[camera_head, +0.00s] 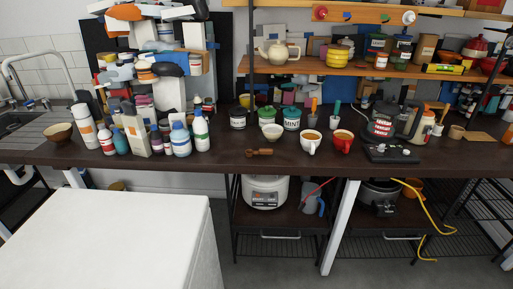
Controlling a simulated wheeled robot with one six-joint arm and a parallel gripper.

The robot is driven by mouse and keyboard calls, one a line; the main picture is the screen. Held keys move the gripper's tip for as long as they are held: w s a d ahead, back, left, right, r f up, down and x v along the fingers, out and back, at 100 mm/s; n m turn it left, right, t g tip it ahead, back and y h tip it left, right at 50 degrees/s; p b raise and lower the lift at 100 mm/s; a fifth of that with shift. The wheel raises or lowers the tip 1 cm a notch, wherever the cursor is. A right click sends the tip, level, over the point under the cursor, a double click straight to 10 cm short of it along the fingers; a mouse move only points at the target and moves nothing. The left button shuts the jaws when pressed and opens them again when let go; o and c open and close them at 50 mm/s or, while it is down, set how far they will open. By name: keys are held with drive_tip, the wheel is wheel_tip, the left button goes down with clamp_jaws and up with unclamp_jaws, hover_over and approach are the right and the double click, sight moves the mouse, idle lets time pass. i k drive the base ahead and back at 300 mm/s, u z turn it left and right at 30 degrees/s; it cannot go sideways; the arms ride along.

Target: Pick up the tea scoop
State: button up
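A small brown wooden piece that looks like the tea scoop (261,152) lies on the dark counter (225,158) near its front edge, left of the white cup (310,142). It is small in the view, and I cannot make out its bowl or handle clearly. Nothing rests on it. My gripper is not in view.
Behind the scoop stand a white bowl (273,131), a green tin (266,115) and a dark jar (237,117). A red cup (343,141) is farther right. Bottles (181,138) crowd the left. A white block (115,235) fills the lower left foreground.

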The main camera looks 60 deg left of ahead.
sight(249, 152)
drive_tip(key=u, duration=0.35)
drive_tip(key=i, duration=0.8)
drive_tip(key=u, duration=1.35)
drive_tip(key=i, duration=0.8)
drive_tip(key=u, duration=0.7)
